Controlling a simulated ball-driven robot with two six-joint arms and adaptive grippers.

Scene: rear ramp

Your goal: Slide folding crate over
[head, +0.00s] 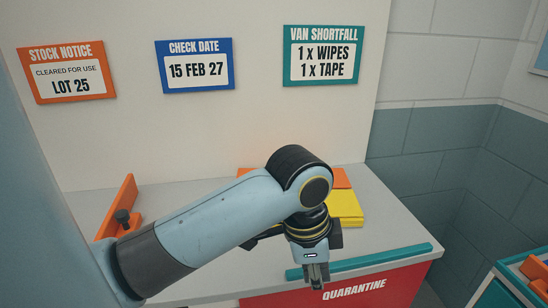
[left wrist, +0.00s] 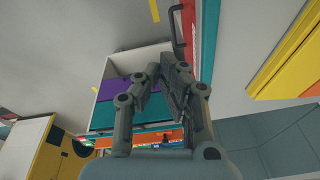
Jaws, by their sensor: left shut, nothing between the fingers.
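No folding crate can be made out for certain. In the head view my left arm reaches across a grey counter (head: 385,215), and my left gripper (head: 317,283) points down near its front edge, just before a teal strip (head: 395,258). The gripper is shut and empty. Its closed fingers (left wrist: 168,78) also show in the left wrist view. Flat yellow (head: 346,207) and orange pieces lie on the counter behind my wrist, partly hidden by the arm. My right gripper is out of view.
A red QUARANTINE panel (head: 355,288) fronts the counter. An orange bracket with a dark knob (head: 122,216) stands at its left. A teal-edged unit with orange items (head: 515,275) is at the lower right. The left wrist view shows a pale open box with purple and teal inside.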

